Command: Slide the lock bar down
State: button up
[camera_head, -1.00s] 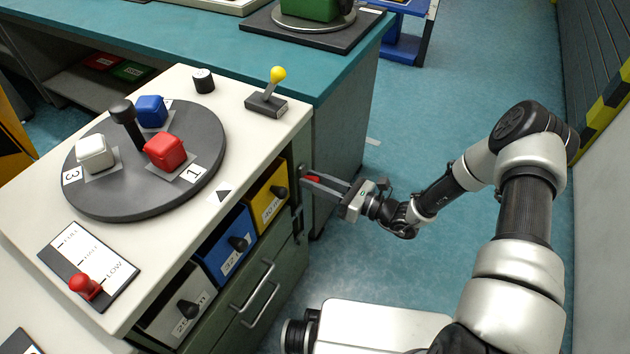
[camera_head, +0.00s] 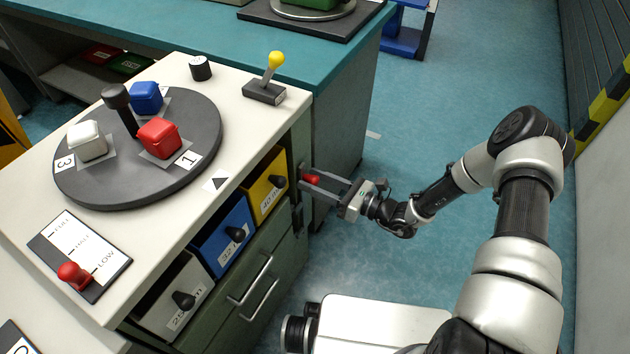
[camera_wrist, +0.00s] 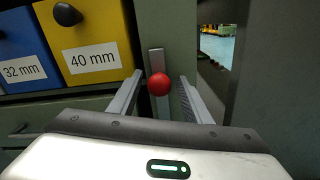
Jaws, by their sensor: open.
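The lock bar's red knob (camera_wrist: 159,84) sits on a narrow grey upright plate (camera_wrist: 155,60) at the cabinet's corner post. In the wrist view, my gripper (camera_wrist: 160,100) is open, with one finger on each side of the knob. A gap shows between the knob and each finger. In the head view, the red knob (camera_head: 311,179) shows between the fingertips of my gripper (camera_head: 324,186) at the cabinet's right side. Much of the plate below the knob is hidden by my gripper in the wrist view.
A yellow drawer (camera_head: 266,185) marked 40 mm and a blue drawer (camera_head: 222,236) marked 32 mm are left of the knob. A grey turntable (camera_head: 85,185) with coloured blocks stands on top. Blue floor (camera_head: 430,240) is open to the right.

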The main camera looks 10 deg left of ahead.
jog(key=p+v, duration=0.2)
jog(key=v, duration=1.5)
jog(key=shift+s+d, duration=0.15)
jog(key=shift+d, duration=0.05)
jog(key=s+d+r+n+h, duration=0.2)
jog(key=s+r+n+h, duration=0.5)
jog(key=r, duration=0.5)
jog(key=s+d+r+n+h, duration=0.3)
jog(key=s+r+n+h, duration=0.1)
jog(key=r+n, duration=0.75)
jog(key=s+d+r+n+h, duration=0.2)
jog(key=s+r+n+h, duration=0.45)
jog(key=r, duration=0.75)
notch_tip(320, 180, up, 23)
jog(key=p, duration=2.3)
jog(key=shift+w+p, duration=0.3)
jog(key=shift+w, duration=0.1)
jog(key=shift+d+f+y, duration=0.1)
jog(key=shift+y, duration=0.15)
